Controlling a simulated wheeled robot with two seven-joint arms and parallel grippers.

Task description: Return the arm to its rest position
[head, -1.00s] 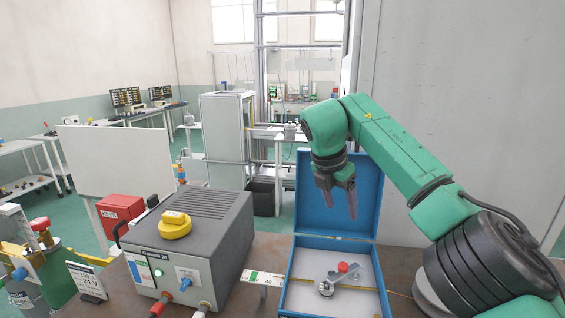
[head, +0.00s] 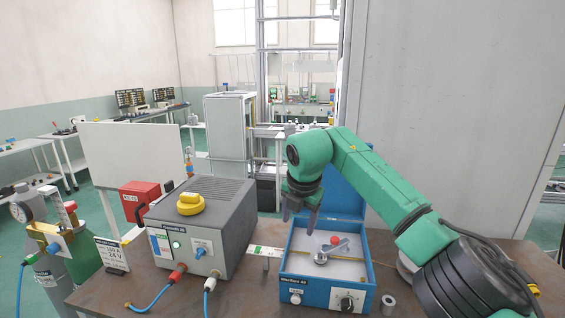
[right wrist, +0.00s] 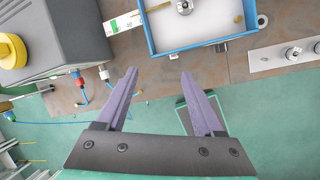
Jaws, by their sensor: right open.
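My right arm is green and reaches in from the right side of the head view, bent at the elbow. Its gripper (head: 300,214) points down and is open and empty, showing in front of the raised lid and by the far left part of the open blue box (head: 325,292). In the right wrist view the two fingers of the gripper (right wrist: 158,76) are apart with nothing between them, and part of the blue box shows beyond them. My left gripper is not in view.
A grey power unit (head: 215,222) with a yellow knob piece (head: 190,204) on top stands left of the box. A metal lever with a red knob (head: 336,240) lies inside the box. A small metal cylinder (head: 388,305) stands right of it. Gas cylinders (head: 72,262) are at left.

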